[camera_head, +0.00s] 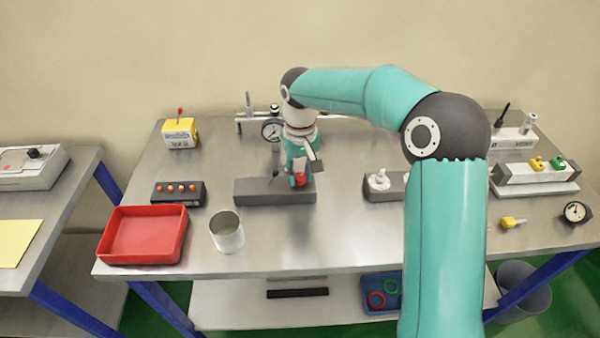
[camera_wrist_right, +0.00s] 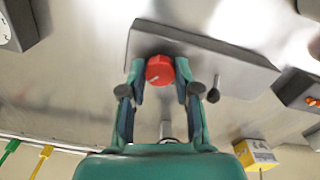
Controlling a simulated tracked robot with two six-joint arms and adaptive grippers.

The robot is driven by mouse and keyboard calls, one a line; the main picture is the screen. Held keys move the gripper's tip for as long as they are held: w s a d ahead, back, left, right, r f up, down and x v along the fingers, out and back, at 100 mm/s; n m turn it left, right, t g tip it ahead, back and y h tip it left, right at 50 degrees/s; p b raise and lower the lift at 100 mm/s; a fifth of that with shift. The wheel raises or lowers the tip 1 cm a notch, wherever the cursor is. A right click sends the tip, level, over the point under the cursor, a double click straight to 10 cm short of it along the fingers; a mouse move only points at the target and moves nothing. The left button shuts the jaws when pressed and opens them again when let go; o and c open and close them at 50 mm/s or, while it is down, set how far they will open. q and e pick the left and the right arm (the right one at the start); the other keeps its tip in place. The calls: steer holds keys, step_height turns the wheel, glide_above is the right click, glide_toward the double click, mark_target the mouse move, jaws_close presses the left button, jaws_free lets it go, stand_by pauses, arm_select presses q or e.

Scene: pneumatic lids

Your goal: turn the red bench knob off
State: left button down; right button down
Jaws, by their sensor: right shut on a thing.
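The red knob (camera_head: 300,179) sits at the right end of a dark grey block (camera_head: 262,192) on the bench, partly hidden by my right gripper in the head view. In the right wrist view the red knob (camera_wrist_right: 159,70) lies between the fingertips, on the grey block (camera_wrist_right: 205,48). My right gripper (camera_head: 301,172) comes down over the knob from above. Its fingers (camera_wrist_right: 160,76) are shut on the knob, one on each side. A small black lever (camera_wrist_right: 214,92) stands at the block's edge beside the right finger. My left gripper is not in view.
A red tray (camera_head: 143,259) and a metal can (camera_head: 227,233) stand at the front left. A yellow box (camera_head: 180,132) and a block with orange buttons (camera_head: 178,192) are at the left. White fittings (camera_head: 379,180) are to the right.

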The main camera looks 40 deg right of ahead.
mark_target(300, 176)
steer(key=shift+w+r, duration=0.1)
steer(key=shift+r, duration=0.05)
steer(key=c, duration=0.8)
jaws_free()
step_height(300, 176, up, 12)
steer(key=shift+f, duration=0.15)
stand_by(0.3)
